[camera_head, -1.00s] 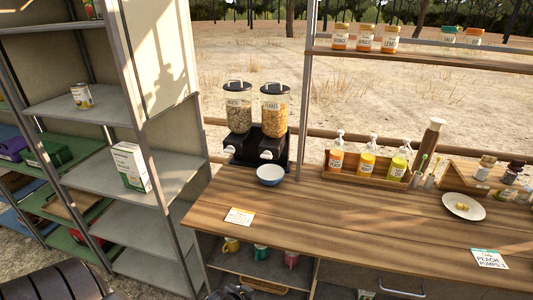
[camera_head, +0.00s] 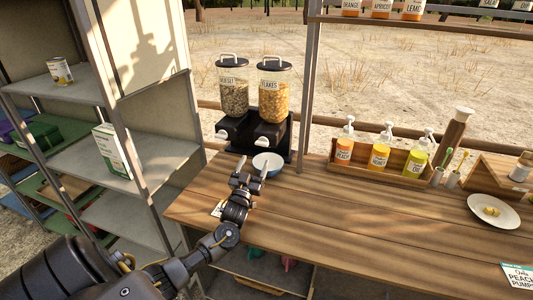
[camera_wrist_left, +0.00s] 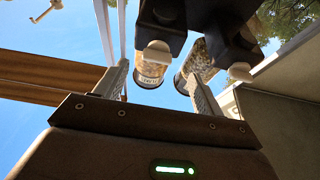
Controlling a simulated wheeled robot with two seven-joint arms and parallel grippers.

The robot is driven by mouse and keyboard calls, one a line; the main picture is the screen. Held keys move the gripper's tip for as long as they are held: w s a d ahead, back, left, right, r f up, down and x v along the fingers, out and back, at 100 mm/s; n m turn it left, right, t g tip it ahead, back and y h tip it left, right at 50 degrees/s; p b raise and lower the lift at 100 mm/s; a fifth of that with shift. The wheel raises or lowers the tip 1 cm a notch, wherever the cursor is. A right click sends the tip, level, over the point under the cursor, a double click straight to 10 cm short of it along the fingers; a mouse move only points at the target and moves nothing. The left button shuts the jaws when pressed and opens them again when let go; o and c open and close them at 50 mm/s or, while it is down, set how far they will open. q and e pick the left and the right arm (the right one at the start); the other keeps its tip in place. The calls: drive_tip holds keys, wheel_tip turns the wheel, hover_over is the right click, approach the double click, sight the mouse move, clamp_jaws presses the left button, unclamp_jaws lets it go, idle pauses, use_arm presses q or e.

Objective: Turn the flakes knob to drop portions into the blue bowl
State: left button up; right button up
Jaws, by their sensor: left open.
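The flakes dispenser (camera_head: 274,95) is a clear, black-lidded jar of golden flakes on a black base. Its pale flakes knob (camera_head: 260,142) sits low on the base front; a pale knob also shows in the left wrist view (camera_wrist_left: 157,51). The blue bowl (camera_head: 268,161) stands in front of the base, partly hidden by my gripper. My left gripper (camera_head: 253,168) is open and empty, over the counter at the near side of the bowl and below the knob, apart from the knob. My right gripper is in neither view.
The muesli dispenser (camera_head: 233,92) stands close on the left with its own knob (camera_head: 221,135). A shelf post (camera_head: 307,90) rises to the right. A wooden tray of pump bottles (camera_head: 378,168) stands further right. The counter's middle (camera_head: 340,220) is clear.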

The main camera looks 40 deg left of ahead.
sight(263, 142)
use_arm(q)
drive_tip(key=r+p+x, duration=0.1)
drive_tip(key=p+x, duration=0.1)
drive_tip(key=x, duration=0.5)
drive_tip(key=shift+w, duration=0.2)
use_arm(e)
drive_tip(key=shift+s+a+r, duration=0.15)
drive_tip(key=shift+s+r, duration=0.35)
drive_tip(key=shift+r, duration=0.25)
use_arm(q)
drive_tip(key=shift+d, duration=0.1)
drive_tip(key=shift+c, duration=0.4)
drive_tip(key=c, duration=0.9)
drive_tip(key=shift+m+t+h, duration=0.3)
drive_tip(key=shift+m, duration=0.3)
